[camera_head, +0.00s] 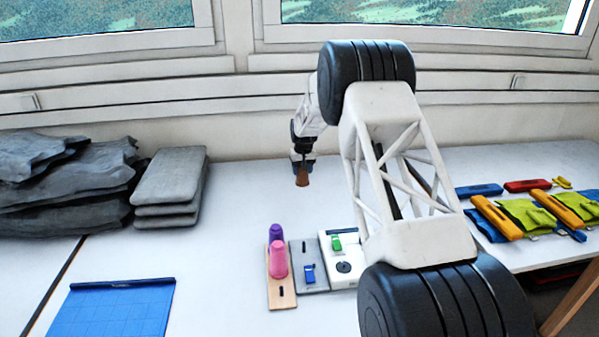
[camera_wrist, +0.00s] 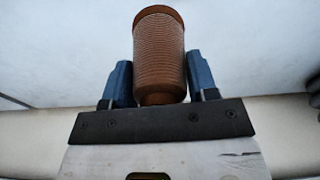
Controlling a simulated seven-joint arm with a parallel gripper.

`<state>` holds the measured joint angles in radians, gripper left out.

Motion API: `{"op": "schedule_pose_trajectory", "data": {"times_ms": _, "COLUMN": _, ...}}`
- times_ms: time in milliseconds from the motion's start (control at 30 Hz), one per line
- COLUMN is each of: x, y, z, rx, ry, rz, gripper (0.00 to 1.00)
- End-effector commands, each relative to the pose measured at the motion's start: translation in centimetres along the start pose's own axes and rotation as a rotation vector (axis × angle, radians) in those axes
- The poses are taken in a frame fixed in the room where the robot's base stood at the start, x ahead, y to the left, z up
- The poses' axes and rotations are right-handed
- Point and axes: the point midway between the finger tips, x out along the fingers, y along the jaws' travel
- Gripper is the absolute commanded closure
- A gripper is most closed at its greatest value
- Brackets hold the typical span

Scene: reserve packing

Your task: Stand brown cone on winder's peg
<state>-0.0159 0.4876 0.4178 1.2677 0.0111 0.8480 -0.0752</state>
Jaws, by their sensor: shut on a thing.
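The brown cone (camera_head: 302,179) is ribbed and hangs below my gripper (camera_head: 302,163), above the back of the white table. In the wrist view the brown cone (camera_wrist: 159,50) sits between the two blue fingers of my gripper (camera_wrist: 160,78), which is shut on it. A small white unit (camera_head: 328,252) with a green part and a black disc, perhaps the winder, stands on the table lower in the picture, to the right of the cone. I cannot make out a peg on it. The cone is clear of it.
A blue mat (camera_head: 115,312) lies at lower left, grey pads (camera_head: 172,178) at back left.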

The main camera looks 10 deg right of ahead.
Motion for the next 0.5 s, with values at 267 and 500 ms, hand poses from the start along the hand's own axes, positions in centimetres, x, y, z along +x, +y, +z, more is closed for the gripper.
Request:
{"op": "schedule_pose_trajectory", "data": {"times_ms": 267, "x": 1.4, "y": 1.2, "z": -2.0, "rx": 0.047, "ry": 0.0, "rz": 0.006, "gripper": 0.74}}
{"op": "schedule_pose_trajectory", "data": {"times_ms": 500, "x": 2.3, "y": 2.0, "z": -3.2, "rx": 0.076, "ry": 0.001, "rz": 0.01, "gripper": 0.74}}
